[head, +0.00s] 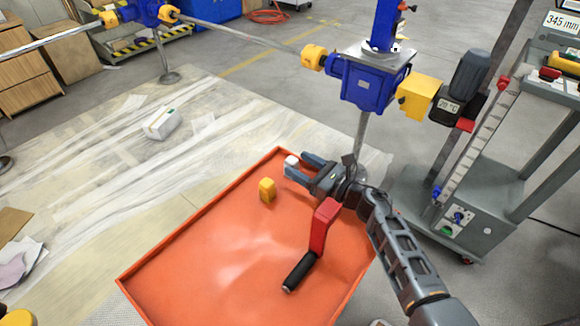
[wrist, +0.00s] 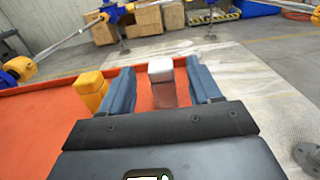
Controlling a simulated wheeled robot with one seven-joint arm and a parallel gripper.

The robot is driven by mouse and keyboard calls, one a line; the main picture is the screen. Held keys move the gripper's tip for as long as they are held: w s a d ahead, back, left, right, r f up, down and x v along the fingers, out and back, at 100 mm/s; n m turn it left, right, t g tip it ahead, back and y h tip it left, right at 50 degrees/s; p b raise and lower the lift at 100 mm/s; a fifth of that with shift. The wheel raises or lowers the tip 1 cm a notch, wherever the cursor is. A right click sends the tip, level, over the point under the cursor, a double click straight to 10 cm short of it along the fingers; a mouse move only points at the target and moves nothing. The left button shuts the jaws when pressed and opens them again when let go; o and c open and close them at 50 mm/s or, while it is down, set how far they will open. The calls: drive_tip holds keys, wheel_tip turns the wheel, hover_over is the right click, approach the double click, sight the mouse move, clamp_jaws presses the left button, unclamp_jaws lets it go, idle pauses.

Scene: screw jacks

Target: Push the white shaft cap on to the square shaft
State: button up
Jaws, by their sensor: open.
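The white shaft cap (head: 291,161) is a small white block in the orange tray, near its far corner. In the wrist view the white shaft cap (wrist: 162,72) is between my two fingers, nearer the right one, with reddish lower sides. My gripper (head: 299,165) is open, low over the tray, its fingers pointing left towards the cap. In the wrist view my gripper (wrist: 161,88) shows a gap on both sides of the cap, so the jaws are not closed on it. I cannot make out the square shaft for certain; the blue jack gearbox (head: 368,88) stands above and behind.
The orange tray (head: 200,220) has a raised rim. A yellow block (head: 267,190), also in the wrist view (wrist: 91,88), stands left of my gripper. A red crank (head: 322,225) with black grip lies in front. A grey motor (head: 470,75) and wheeled stand (head: 470,190) are right.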

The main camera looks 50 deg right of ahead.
drive_tip(key=shift+w+a+p, duration=0.1)
drive_tip(key=shift+w+p, duration=0.35)
drive_tip(key=shift+w, duration=2.35)
drive_tip(key=shift+c, duration=0.4)
drive_tip(key=c, duration=1)
drive_tip(key=shift+o, duration=0.2)
drive_tip(key=shift+r, duration=0.1)
